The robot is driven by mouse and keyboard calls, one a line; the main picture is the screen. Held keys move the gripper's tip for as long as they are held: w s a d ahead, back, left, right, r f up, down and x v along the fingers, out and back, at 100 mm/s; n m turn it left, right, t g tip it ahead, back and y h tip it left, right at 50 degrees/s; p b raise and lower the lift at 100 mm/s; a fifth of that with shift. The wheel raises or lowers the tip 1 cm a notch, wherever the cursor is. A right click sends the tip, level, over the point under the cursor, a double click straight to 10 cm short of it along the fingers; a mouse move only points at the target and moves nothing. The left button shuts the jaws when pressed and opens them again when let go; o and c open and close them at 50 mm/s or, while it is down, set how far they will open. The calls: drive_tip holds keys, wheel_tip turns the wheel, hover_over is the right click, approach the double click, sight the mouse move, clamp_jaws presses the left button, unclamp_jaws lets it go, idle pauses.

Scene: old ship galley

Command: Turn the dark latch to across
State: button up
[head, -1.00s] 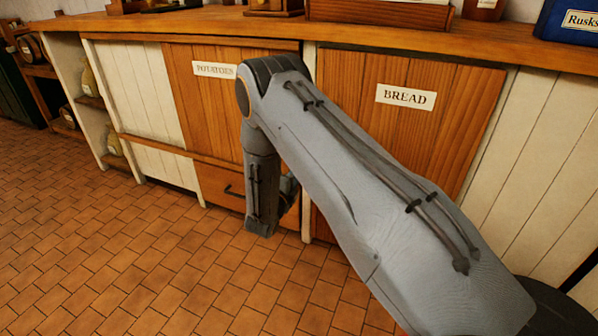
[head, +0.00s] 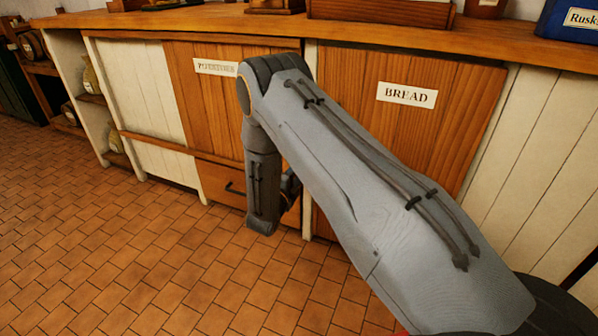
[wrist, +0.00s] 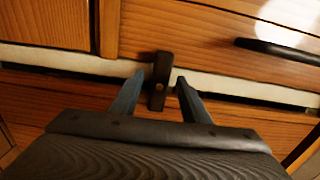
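The dark latch (wrist: 161,72) is a short narrow bar with a small round pivot spot near its lower end. In the wrist view it stands upright, lengthwise up and down, crossing the pale strip between the wooden panels. My gripper (wrist: 160,82) is open, one finger on each side of the latch, with a narrow gap showing on both sides. I cannot tell how far the fingertips are from the panel.
A dark bar handle (wrist: 280,50) sits on a wooden front right of the latch. The head view shows the POTATOES label (head: 215,67), the BREAD door (head: 405,145), a drawer handle (head: 234,190) and the overhanging wooden counter (head: 220,22). The tiled floor (head: 110,240) at left is clear.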

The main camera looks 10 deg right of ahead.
drive_tip(key=p+v, duration=0.1)
drive_tip(key=v, duration=0.6)
drive_tip(key=shift+s+a+p, duration=0.25)
drive_tip(key=shift+s+p, duration=0.05)
drive_tip(key=shift+p, duration=0.1)
